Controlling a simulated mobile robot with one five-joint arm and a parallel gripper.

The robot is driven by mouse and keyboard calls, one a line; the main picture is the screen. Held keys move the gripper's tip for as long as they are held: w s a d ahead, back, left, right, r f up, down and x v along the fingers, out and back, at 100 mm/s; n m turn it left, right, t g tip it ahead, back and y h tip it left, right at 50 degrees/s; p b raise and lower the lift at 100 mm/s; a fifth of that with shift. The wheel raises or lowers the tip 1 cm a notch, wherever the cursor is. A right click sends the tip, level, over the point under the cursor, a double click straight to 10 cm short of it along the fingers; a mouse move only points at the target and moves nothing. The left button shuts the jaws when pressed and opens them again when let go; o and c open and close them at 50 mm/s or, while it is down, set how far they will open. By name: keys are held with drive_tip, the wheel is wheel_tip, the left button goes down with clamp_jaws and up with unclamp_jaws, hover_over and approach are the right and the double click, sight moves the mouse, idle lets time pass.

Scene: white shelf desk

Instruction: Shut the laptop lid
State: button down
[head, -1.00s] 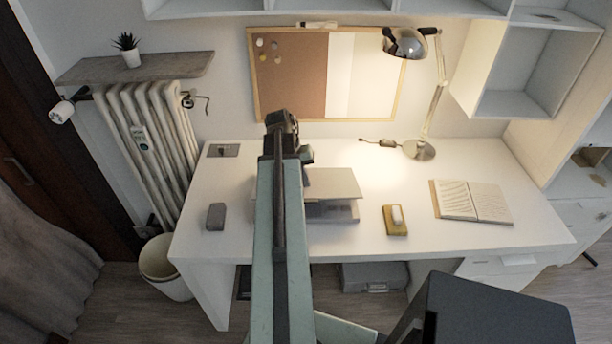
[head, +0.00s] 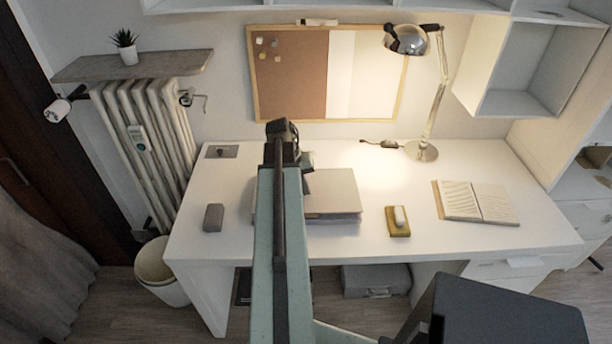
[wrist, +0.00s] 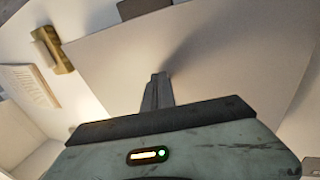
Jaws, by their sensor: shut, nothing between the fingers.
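The laptop (head: 335,190) lies on the white desk, partly hidden behind my arm. Its grey lid (head: 333,182) looks almost flat over the base, with a thin strip of base showing below the lid's front edge. I cannot tell whether it is fully down. In the wrist view the lid (wrist: 215,60) appears as a broad pale surface with a shadow on it. My gripper (wrist: 157,78) is shut and empty, with its fingertips over the lid; contact is unclear. In the head view the fingertips are hidden behind my arm.
On the desk (head: 470,238), a yellow tray with a white item (head: 398,231) and an open book (head: 478,202) lie right of the laptop. A lamp (head: 421,150) stands behind. A small grey box (head: 213,217) lies left. A corkboard (head: 290,80) hangs on the wall.

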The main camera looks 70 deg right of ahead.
drive_tip(key=shift+f+b, duration=0.65)
drive_tip(key=shift+f, duration=0.2)
wheel_tip(320, 180, up, 7)
drive_tip(key=p, duration=0.7)
drive_tip(key=shift+r, duration=0.2)
drive_tip(key=shift+f, duration=0.1)
drive_tip(key=p+v, duration=0.7)
drive_tip(key=v, duration=0.1)
drive_tip(key=shift+p, duration=0.4)
